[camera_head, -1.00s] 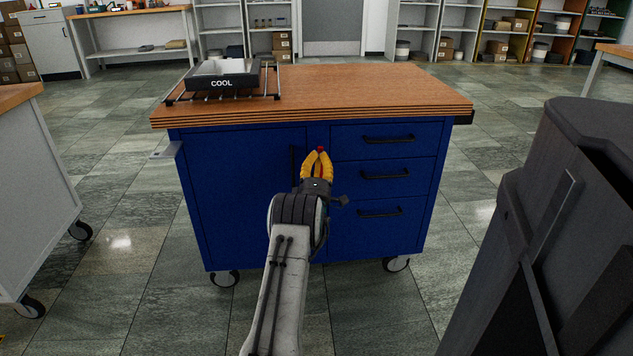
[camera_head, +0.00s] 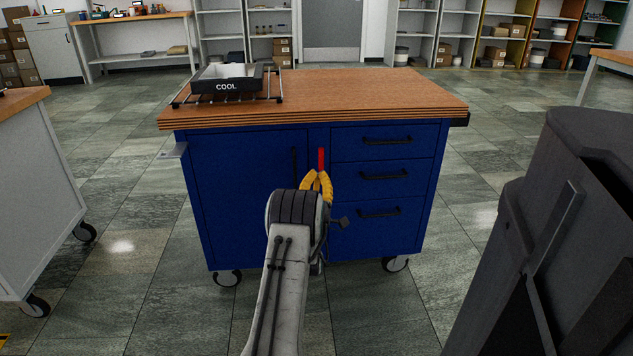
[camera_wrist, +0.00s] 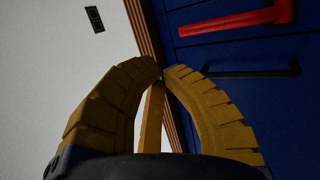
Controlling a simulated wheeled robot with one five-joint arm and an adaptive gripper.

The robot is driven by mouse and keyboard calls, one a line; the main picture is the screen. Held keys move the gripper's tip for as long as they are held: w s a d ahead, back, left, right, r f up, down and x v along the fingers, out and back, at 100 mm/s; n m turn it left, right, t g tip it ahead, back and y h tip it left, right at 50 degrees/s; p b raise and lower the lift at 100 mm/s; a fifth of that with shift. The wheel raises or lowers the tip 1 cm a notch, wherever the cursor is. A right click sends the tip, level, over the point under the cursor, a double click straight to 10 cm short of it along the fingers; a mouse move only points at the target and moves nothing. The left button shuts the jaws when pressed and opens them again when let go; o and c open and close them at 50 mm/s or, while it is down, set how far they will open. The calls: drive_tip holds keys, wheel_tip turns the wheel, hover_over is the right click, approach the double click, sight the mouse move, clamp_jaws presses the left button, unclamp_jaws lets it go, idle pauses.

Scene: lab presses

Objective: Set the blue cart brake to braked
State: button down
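The blue cart (camera_head: 250,190) with a wooden top stands in front of me. A red lever (camera_head: 321,158), apparently the brake, stands upright on its front between the door and the drawers. It also shows in the wrist view (camera_wrist: 235,24), at the upper right. My gripper (camera_head: 317,175) has yellow fingers, just below the lever in the head view. In the wrist view the fingertips (camera_wrist: 161,66) come together with nothing between them, and the lever lies apart from them. The lever's lower end is hidden behind my gripper in the head view.
A black tray marked COOL (camera_head: 228,86) sits on a wire rack on the cart top. A dark door handle (camera_head: 294,166) is left of the lever, drawer handles (camera_head: 385,176) right. A grey cart (camera_head: 40,190) stands left.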

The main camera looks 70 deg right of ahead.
drive_tip(key=shift+s+a+p, duration=0.2)
drive_tip(key=shift+a+p, duration=0.4)
drive_tip(key=shift+a, duration=0.25)
drive_tip(key=shift+s+a+p, duration=0.15)
drive_tip(key=shift+a+p, duration=0.4)
drive_tip(key=shift+a, duration=0.3)
